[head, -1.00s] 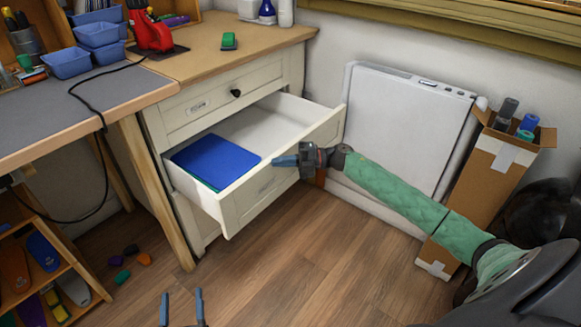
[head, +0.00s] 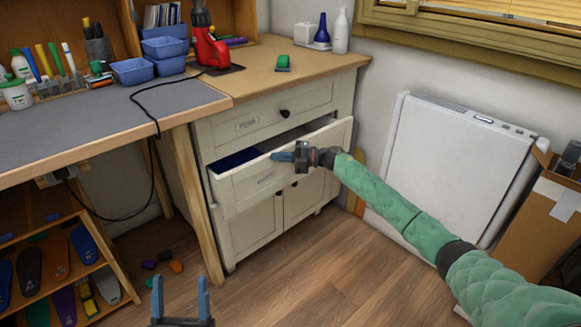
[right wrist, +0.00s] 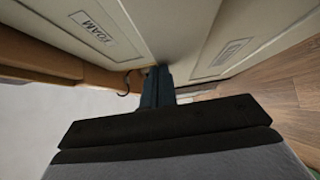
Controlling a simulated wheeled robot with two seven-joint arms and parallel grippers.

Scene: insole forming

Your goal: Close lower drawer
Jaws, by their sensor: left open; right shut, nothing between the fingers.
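The lower drawer (head: 258,181) of the cream cabinet is partly open, with a blue sheet (head: 236,159) showing inside. Its front panel also shows in the right wrist view (right wrist: 250,38). My right gripper (head: 283,157) is shut and empty, its fingertips at the top edge of the drawer front; I cannot tell if they touch it. The upper drawer (head: 262,118), with a round dark knob, is closed; its labelled front is at the upper left of the right wrist view (right wrist: 92,32). My left gripper (head: 180,290) is open and empty above the floor at the bottom.
A grey-topped workbench (head: 110,120) stands left of the cabinet. A shelf with insoles (head: 62,265) is at lower left, with several small coloured pieces (head: 163,262) on the floor. A white panel heater (head: 455,165) and a cardboard box (head: 545,210) are at right. The central floor is clear.

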